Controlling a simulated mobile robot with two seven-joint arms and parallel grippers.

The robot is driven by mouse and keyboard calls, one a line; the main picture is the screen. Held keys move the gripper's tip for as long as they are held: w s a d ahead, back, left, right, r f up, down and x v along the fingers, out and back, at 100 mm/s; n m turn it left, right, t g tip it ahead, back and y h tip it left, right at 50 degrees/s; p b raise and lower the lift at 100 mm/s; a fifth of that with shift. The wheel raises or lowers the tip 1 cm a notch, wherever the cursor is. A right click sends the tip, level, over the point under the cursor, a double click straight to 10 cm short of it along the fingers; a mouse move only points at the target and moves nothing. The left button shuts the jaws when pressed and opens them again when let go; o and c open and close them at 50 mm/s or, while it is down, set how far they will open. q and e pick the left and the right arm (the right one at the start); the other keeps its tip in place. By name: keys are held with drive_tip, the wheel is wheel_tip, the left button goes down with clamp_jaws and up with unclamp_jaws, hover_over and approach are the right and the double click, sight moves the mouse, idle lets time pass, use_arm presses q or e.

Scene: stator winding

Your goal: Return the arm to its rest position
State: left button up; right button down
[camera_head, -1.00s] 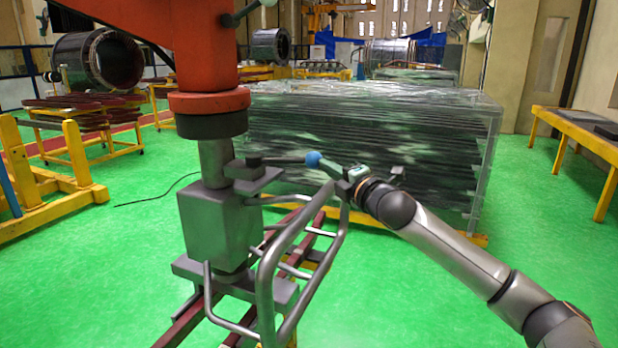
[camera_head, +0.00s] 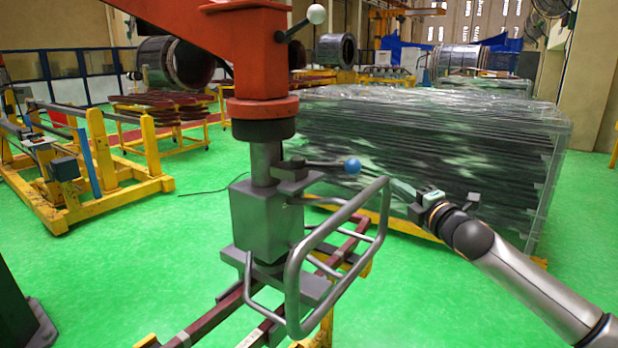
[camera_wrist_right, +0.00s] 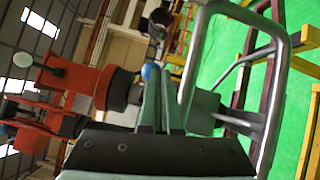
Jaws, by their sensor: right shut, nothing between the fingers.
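My right gripper (camera_head: 394,184) is shut and empty. It is just right of a lever with a blue ball knob (camera_head: 352,166), with a small gap between the fingertips and the knob in the head view. In the right wrist view the two fingers (camera_wrist_right: 160,85) lie together, and the blue knob (camera_wrist_right: 150,72) shows beyond their tips. The lever sits on a grey clamp block (camera_head: 262,222) under a red lifting arm (camera_head: 215,35). My left gripper is not in view.
A bent grey tube handle (camera_head: 290,270) stands close left of my right gripper. Dark red bars (camera_head: 225,315) lie below the block on a yellow support. A wrapped stack (camera_head: 430,150) stands behind. Green floor (camera_head: 450,300) is open below my right arm.

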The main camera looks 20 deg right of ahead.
drive_tip(key=shift+f, duration=0.1)
drive_tip(key=s+a+f+m+g+y, duration=0.1)
drive_tip(key=s+a+f+m+g, duration=0.3)
drive_tip(key=f, duration=0.6)
drive_tip(key=s+a+f+m+t+y, duration=0.1)
drive_tip(key=s+a+f, duration=0.1)
drive_tip(key=a+f, duration=0.65)
drive_tip(key=s+a+f+m+g+y, duration=0.1)
drive_tip(key=s+a+f+m+g, duration=0.15)
drive_tip(key=f, duration=0.85)
drive_tip(key=s+a+f+m+g, duration=0.2)
drive_tip(key=s+a+f+m, duration=0.3)
drive_tip(key=s+f, duration=0.3)
drive_tip(key=s+a+f+m+g, duration=0.1)
drive_tip(key=s+a+f+m, duration=0.4)
drive_tip(key=s, duration=1.1)
wheel_tip(320, 180, down, 4)
drive_tip(key=a, duration=0.3)
drive_tip(key=shift+s+r+g, duration=0.25)
drive_tip(key=shift+s+g, duration=0.1)
